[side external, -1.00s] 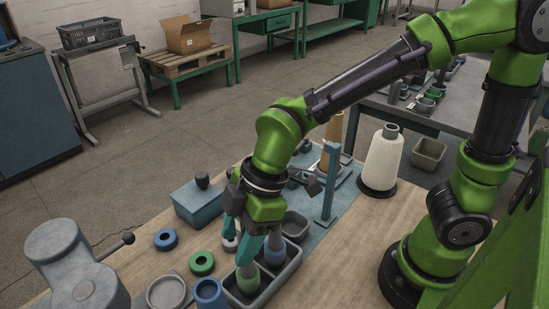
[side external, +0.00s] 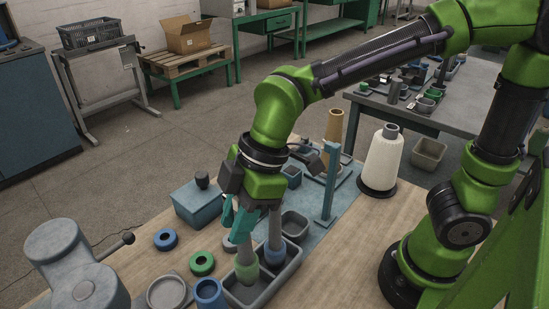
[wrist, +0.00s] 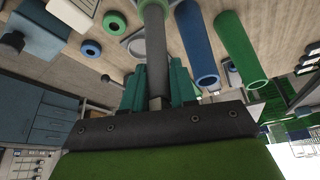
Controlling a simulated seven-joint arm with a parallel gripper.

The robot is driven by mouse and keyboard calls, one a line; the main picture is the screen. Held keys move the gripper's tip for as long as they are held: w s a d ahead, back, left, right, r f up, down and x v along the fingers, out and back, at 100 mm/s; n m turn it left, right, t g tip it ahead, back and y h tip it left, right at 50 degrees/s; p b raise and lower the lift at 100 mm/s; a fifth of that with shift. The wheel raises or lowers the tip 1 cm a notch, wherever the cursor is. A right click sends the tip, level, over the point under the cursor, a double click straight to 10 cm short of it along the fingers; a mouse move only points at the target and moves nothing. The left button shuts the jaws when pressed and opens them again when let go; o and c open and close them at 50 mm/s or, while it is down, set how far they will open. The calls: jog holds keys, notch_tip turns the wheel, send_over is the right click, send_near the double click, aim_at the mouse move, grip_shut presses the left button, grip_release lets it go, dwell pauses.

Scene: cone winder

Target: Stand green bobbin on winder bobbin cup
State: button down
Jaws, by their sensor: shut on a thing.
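The green bobbin (side external: 247,268), a grey shaft with a green band, hangs upright over the grey tray (side external: 262,299). My gripper (side external: 240,232) is shut on its shaft above the band. In the wrist view my gripper (wrist: 157,88) has its teal fingers on both sides of the grey shaft (wrist: 155,50); the green part shows at the top edge. I cannot tell for sure which part is the winder bobbin cup; a round grey dish (side external: 167,292) lies left of the tray.
A green ring (side external: 202,263) and a blue ring (side external: 166,239) lie on the table. A teal post (side external: 330,185) rises behind the tray, with a white yarn cone (side external: 384,162) beyond. A teal box (side external: 198,205) stands further back.

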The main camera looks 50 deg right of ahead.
jog(key=shift+r, duration=6)
notch_tip(320, 180, up, 11)
jog(key=w+d+f+m+t, duration=0.1)
jog(key=d+m, duration=0.1)
jog(key=d, duration=0.7)
jog(key=w+d+m+t, duration=0.1)
jog(key=w+d+m, duration=0.15)
jog(key=d, duration=0.65)
notch_tip(320, 180, down, 21)
jog(key=shift+s+a+r+h, duration=0.2)
jog(key=shift+s+a+h, duration=0.1)
jog(key=shift+s+h, duration=0.1)
jog(key=shift+f, duration=0.25)
jog(key=shift+f, duration=1.35)
